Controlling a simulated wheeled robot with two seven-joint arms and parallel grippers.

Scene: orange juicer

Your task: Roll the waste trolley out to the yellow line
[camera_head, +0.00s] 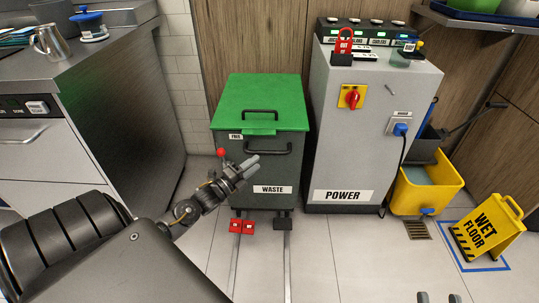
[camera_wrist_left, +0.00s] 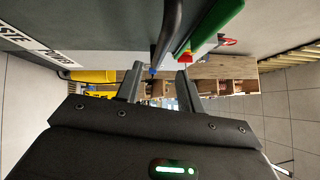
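The waste trolley (camera_head: 226,178) is a dark grey bin with a closed green lid (camera_head: 258,92) and a WASTE label, standing between the counter and the power cabinet. A black bar handle (camera_head: 268,150) is on its front and also shows in the left wrist view (camera_wrist_left: 171,38). My left gripper (camera_head: 252,166) is just in front of the trolley, near the handle's left part. Its fingers (camera_wrist_left: 158,88) are apart, with the handle bar appearing between or just beyond them; contact is unclear. My right gripper (camera_head: 438,298) shows only two separated fingertips at the bottom edge. No yellow line is visible.
A yellow bucket (camera_head: 425,190) and wet-floor sign (camera_head: 488,228) are further right. Front floor is clear.

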